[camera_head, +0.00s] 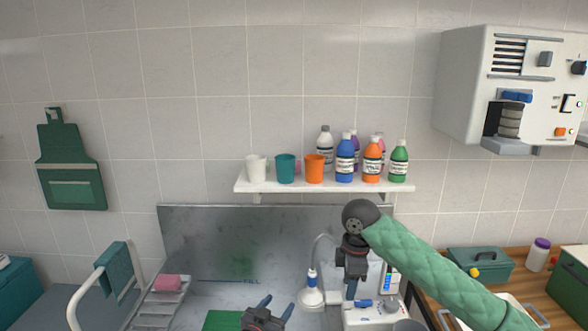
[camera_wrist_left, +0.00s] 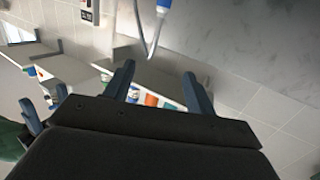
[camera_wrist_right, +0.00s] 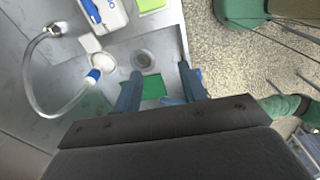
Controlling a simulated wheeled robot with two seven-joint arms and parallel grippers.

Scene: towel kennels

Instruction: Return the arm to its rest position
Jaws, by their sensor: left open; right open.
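My right arm, in a green quilted sleeve (camera_head: 440,262), comes in from the right in the head view and bends at a dark joint. Its gripper (camera_head: 352,290) hangs down in front of the white device on the steel worktop. In the right wrist view the gripper (camera_wrist_right: 158,82) is open and empty, above a steel surface with a round drain and a green patch. My left gripper (camera_head: 278,303) is low in the middle of the head view, its fingers spread. In the left wrist view it (camera_wrist_left: 158,86) is open, with nothing between its fingers.
A white device (camera_head: 366,313) and a hose with a blue nozzle (camera_head: 312,279) are close to my right gripper. A wall shelf (camera_head: 325,187) holds cups and bottles. A pink sponge (camera_head: 167,283) lies on a rack (camera_head: 152,310). A wall machine (camera_head: 470,90) hangs upper right.

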